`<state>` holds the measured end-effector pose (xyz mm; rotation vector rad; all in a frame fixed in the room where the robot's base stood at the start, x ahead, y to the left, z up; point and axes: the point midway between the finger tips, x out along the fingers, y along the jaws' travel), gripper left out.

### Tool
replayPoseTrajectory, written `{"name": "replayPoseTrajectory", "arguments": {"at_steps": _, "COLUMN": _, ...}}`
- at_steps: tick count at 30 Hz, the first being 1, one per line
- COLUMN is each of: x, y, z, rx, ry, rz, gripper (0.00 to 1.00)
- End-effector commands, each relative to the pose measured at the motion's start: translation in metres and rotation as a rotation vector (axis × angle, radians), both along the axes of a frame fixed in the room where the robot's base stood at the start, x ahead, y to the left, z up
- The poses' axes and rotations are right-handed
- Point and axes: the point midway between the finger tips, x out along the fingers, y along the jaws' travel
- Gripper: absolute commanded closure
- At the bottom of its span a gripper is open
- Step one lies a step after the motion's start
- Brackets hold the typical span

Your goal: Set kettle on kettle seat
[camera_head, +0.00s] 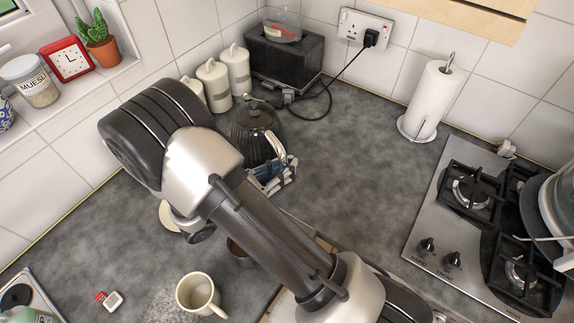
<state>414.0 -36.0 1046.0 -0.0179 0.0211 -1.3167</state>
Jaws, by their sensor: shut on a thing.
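The kettle (254,130) is dark and ribbed, with a black knobbed lid and a pale curved handle (277,148) on its near right side. It looks upright at the back left of the grey worktop, in front of the toaster. My gripper (281,164) is at the handle, shut on the kettle. My arm hides the kettle's lower left part and much of my wrist. I cannot make out a kettle seat, nor tell whether the kettle's base touches anything.
White canisters (214,87) and a dark toaster (285,62) stand close behind the kettle. A black cable (327,97) loops from the wall socket. A paper towel roll (434,100) and gas hob (447,240) are right. A mug (198,295) stands in front. Mid-worktop is clear.

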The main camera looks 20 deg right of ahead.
Motion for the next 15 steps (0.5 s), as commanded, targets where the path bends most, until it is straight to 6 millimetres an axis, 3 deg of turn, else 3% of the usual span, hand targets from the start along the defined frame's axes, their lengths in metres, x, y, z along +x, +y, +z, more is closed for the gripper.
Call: {"name": "replayPoseTrajectory", "arguments": {"at_steps": 15, "x": 0.0005, "y": 0.0003, "z": -0.0074, "rx": -0.002, "ry": -0.007, "rz": 0.000, "gripper": 1.00}}
